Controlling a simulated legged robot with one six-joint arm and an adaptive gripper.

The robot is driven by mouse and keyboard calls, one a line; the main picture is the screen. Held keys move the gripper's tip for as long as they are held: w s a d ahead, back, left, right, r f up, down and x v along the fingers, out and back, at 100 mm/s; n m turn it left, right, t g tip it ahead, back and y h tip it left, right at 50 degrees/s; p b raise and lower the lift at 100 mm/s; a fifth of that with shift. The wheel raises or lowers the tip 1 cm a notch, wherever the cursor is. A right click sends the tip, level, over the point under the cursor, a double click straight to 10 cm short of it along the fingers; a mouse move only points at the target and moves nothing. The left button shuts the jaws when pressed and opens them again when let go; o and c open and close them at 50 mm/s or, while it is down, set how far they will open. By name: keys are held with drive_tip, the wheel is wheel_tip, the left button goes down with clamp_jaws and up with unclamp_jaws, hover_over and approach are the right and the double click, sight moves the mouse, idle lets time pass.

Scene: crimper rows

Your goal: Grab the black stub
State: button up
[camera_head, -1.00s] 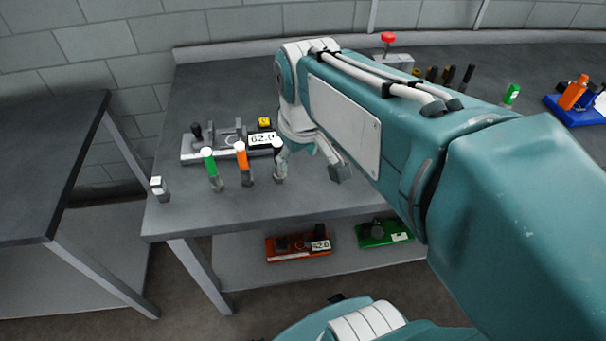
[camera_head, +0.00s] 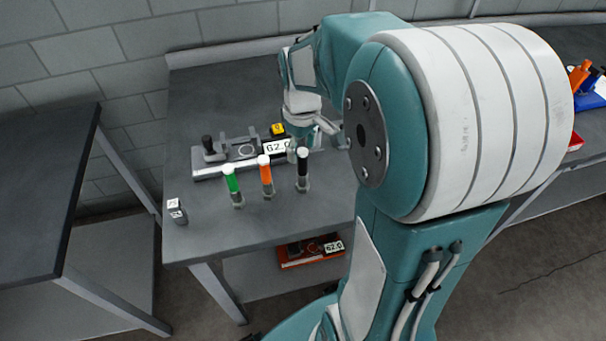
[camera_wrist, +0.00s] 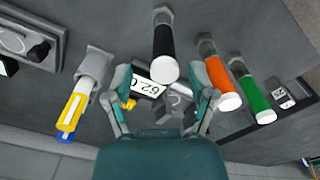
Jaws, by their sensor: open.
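The black stub (camera_head: 303,165) stands upright on the grey bench at the right end of a short row, with a white top and a grey foot. In the wrist view the black stub (camera_wrist: 164,42) is at the upper middle, its white end towards me. My gripper (camera_wrist: 163,82) is open, with one finger on each side of the white end in that picture; I see no finger closed on it. In the head view my gripper (camera_head: 318,130) is close behind and above the stub, partly hidden by my arm.
An orange stub (camera_head: 266,178) and a green stub (camera_head: 233,188) stand left of the black one. A crimper (camera_head: 212,170) with a 62.0 display (camera_head: 277,147) lies behind. A small labelled block (camera_head: 176,210) is near the left edge. A red crimper (camera_head: 300,258) is on the lower shelf.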

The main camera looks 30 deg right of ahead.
sight(303, 165)
drive_tip(key=f, duration=0.4)
drive_tip(key=shift+s+a, duration=0.2)
drive_tip(key=shift+s, duration=0.2)
drive_tip(key=shift+f, duration=0.4)
drive_tip(key=shift+d, duration=0.1)
clamp_jaws()
